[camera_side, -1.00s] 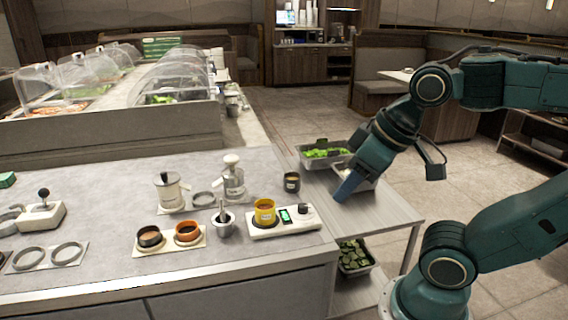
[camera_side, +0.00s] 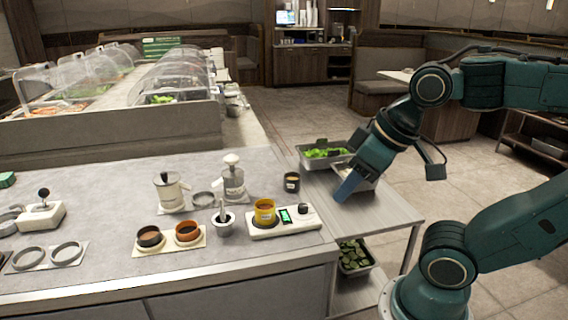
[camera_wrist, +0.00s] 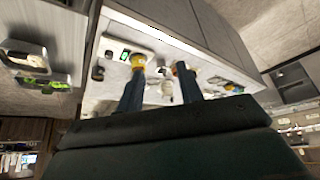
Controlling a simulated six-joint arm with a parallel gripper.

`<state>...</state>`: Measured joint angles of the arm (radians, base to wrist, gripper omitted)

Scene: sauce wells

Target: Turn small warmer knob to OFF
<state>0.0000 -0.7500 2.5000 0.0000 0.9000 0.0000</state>
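The small warmer (camera_side: 262,232) is a white slab near the counter's right front corner, with a green display (camera_side: 285,215) and a dark knob (camera_side: 303,208) at its right end. A yellow cup (camera_side: 264,211) stands on its left part. The warmer (camera_wrist: 125,38) also shows in the wrist view, upper left. The knob's setting is too small to read. My gripper (camera_side: 347,187) is to the right of the warmer, apart from it, over the side shelf. In the wrist view its two blue fingers (camera_wrist: 159,78) are apart with nothing held between them.
A black cup (camera_side: 292,183) stands behind the warmer. A mortar with pestle (camera_side: 222,224) and two small bowls (camera_side: 187,232) are to its left. Metal trays of greens (camera_side: 325,155) sit on the side shelf (camera_side: 385,215). The shelf's front is clear.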

